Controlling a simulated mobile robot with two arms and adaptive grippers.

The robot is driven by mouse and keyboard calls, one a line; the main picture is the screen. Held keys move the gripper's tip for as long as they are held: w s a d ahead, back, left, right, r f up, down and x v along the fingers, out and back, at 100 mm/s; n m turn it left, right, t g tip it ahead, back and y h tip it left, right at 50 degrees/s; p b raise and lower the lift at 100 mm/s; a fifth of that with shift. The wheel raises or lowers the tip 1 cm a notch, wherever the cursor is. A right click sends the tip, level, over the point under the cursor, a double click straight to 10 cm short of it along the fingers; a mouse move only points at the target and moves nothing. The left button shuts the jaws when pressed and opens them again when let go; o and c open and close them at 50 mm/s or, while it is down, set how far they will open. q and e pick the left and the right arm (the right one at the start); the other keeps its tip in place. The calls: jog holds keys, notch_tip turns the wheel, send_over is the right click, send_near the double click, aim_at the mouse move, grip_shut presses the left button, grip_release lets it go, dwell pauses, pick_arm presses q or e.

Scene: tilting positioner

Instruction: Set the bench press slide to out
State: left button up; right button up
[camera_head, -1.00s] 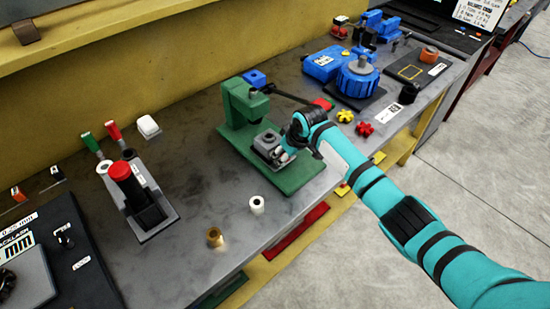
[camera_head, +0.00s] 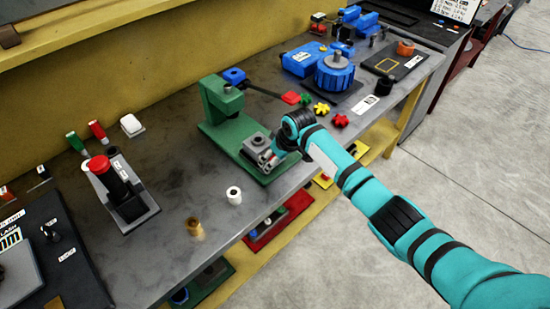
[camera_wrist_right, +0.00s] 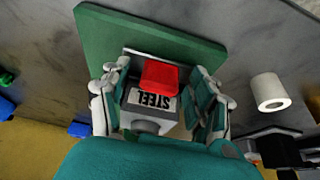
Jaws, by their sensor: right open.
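The green bench press (camera_head: 222,100) stands on its green base plate near the middle of the bench in the head view. Its grey slide block (camera_head: 256,143) sits low in front of the column. In the right wrist view the slide (camera_wrist_right: 147,124) carries a "STEEL" label and a red block (camera_wrist_right: 160,75) shows over it. My right gripper (camera_head: 268,158) is at the slide's front side. In the wrist view its open fingers (camera_wrist_right: 160,92) stand on both sides of the slide and red block; contact cannot be told. My left gripper is out of view.
The press lever with a red tip (camera_head: 290,97) sticks out right, behind my right wrist. A white cylinder (camera_head: 234,195) and a brass piece (camera_head: 195,228) stand to the left front. A red-capped device (camera_head: 100,165) is farther left. Star knobs (camera_head: 340,120) lie to the right.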

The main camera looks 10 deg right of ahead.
jog(key=shift+r, duration=0.2)
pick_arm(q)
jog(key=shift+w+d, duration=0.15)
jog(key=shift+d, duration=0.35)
pick_arm(e)
jog(key=v, duration=1.1)
jog(key=shift+s+r, duration=0.2)
jog(key=shift+r, duration=0.05)
jog(key=shift+d, duration=0.1)
